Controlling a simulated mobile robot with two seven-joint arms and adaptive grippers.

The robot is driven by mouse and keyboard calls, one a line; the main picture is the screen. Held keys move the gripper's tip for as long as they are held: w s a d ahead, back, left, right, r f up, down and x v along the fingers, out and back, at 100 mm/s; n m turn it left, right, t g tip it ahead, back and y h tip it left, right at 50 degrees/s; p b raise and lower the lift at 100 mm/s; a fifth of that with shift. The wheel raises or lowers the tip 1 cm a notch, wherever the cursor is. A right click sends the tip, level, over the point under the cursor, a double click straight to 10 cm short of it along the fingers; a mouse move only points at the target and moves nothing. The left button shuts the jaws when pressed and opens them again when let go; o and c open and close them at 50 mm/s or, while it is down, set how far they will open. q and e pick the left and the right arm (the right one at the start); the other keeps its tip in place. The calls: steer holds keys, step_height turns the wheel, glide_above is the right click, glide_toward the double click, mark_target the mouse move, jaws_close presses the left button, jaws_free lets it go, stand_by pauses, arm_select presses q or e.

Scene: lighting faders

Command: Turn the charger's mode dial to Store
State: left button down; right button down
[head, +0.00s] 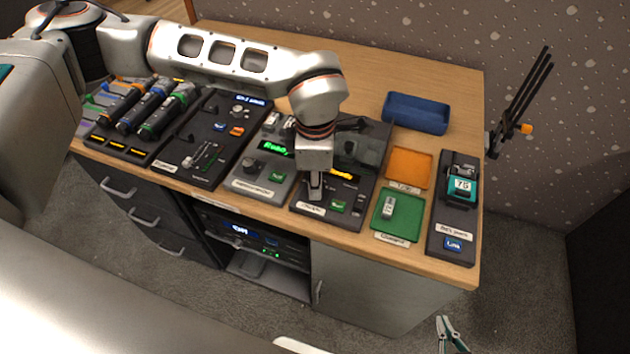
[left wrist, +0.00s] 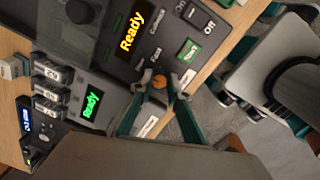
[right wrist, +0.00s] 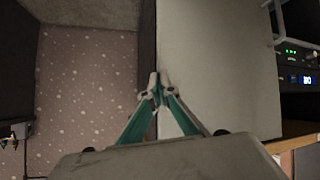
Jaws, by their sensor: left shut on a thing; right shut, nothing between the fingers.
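The charger (head: 327,214) is a dark panel on the desk with an amber Ready display, which also shows in the left wrist view (left wrist: 131,32). Its mode dial (left wrist: 159,82) appears as a small orange-brown knob between the fingertips of my left gripper (left wrist: 167,80). That gripper is shut on the dial; in the head view the gripper (head: 315,188) points down at the charger's front part. Small labels stand around the dial; its exact setting is too small to tell. My right gripper (head: 443,322) is shut and empty, low in front of the desk.
A grey unit (head: 243,185) with a green Ready display stands left of the charger. Orange (head: 408,168) and green (head: 404,213) trays and a dark panel (head: 447,220) lie to the right. A blue bin (head: 415,113) stands behind. A grey cabinet door (right wrist: 225,70) fills part of the right wrist view.

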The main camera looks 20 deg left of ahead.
arm_select(q)
steer(key=shift+r+n+p, duration=0.25)
steer(key=shift+n+p, duration=0.4)
steer(key=shift+n, duration=0.35)
arm_select(e)
steer(key=shift+w+a+r, duration=0.15)
steer(key=shift+w+r, duration=0.05)
steer(key=shift+r, duration=0.65)
arm_select(q)
steer(key=n+p, duration=0.2)
steer(key=n, duration=0.2)
steer(key=shift+n, duration=0.3)
steer(key=n+p, duration=0.1)
steer(key=n, duration=0.2)
steer(key=shift+f, duration=0.1)
steer(key=shift+w+n+p, duration=0.1)
steer(key=shift+n+p, duration=0.2)
steer(key=shift+n, duration=0.5)
arm_select(e)
steer(key=shift+s+a+r, duration=0.4)
steer(key=shift+s+r, duration=0.25)
steer(key=shift+w+r, duration=0.15)
steer(key=shift+r, duration=0.2)
arm_select(q)
steer(key=c, duration=1.9)
jaws_free()
steer(key=shift+f, duration=0.1)
